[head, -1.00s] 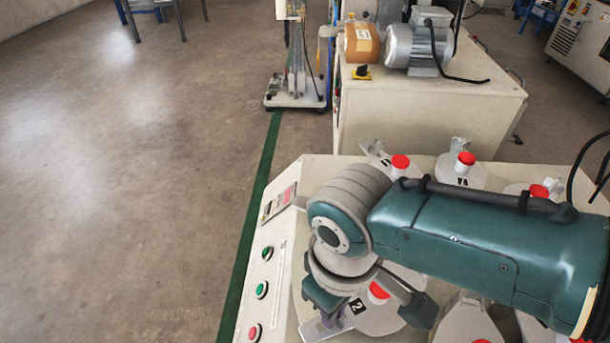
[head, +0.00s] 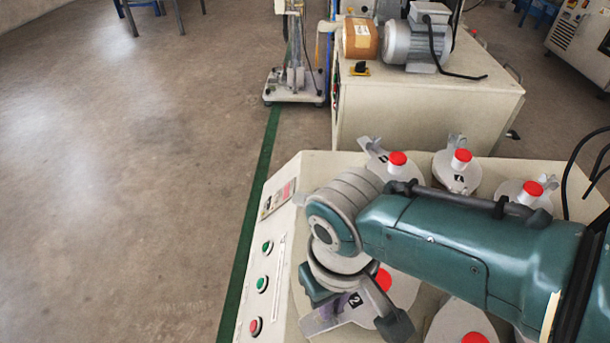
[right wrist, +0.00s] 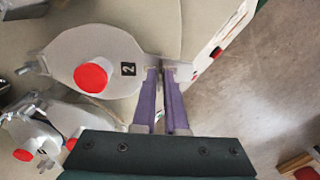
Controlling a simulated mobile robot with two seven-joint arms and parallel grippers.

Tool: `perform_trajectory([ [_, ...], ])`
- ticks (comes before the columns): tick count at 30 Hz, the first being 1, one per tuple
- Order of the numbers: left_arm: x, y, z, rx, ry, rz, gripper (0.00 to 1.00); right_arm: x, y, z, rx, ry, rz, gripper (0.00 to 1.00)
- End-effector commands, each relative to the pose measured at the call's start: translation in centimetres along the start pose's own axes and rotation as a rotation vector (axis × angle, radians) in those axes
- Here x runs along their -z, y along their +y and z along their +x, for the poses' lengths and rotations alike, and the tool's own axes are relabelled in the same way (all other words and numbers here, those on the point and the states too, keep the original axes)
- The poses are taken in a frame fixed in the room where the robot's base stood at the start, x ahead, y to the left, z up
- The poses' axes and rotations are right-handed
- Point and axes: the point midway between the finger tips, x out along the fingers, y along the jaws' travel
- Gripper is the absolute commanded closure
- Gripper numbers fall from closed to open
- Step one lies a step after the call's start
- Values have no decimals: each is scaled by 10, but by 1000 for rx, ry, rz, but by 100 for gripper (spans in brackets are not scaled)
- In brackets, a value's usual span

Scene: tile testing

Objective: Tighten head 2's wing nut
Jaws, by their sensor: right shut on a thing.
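Head 2 is a pale grey plate with a red knob and a black "2" label. In the head view its red knob (head: 384,279) shows beside my right gripper (head: 352,312), and its label (head: 354,299) shows between the jaws. In the right wrist view, head 2 (right wrist: 115,52) lies left of the purple fingers. My right gripper (right wrist: 167,72) is shut on the small grey wing nut (right wrist: 167,62) at the plate's outer end. The fingers mostly hide the nut, so its wings are not clear. My left gripper is not in view.
Other heads with red knobs, such as head 1 (head: 457,172), stand around on the pale bench (head: 300,178). Green and red push buttons (head: 262,284) line its left edge. A cabinet (head: 420,110) with a motor (head: 416,45) stands behind. The floor at left is clear.

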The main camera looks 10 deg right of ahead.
Motion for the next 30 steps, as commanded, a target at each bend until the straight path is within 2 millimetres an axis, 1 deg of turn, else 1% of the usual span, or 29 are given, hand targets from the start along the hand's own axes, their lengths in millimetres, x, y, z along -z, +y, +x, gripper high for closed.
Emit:
perform_trajectory([
  [3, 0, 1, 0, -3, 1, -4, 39, 0, 0, 0, 1, 2, 2, 100],
  [4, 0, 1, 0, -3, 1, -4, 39, 0, 0, 0, 1, 2, 2, 89],
  [9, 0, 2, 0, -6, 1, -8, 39, 0, 0, 0, 0, 2, 1, 70],
  [12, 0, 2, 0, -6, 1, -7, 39, 0, 0, 0, 0, 1, 1, 60],
  [18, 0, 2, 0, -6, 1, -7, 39, 0, 0, 0, 0, 1, 0, 60],
  [21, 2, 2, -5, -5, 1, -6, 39, 0, 0, -6, 0, 1, 0, 60],
  [23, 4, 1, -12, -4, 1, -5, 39, 0, 0, -14, 1, 1, 0, 60],
  [30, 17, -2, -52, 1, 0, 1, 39, 0, 0, -63, 1, 2, 1, 60],
])
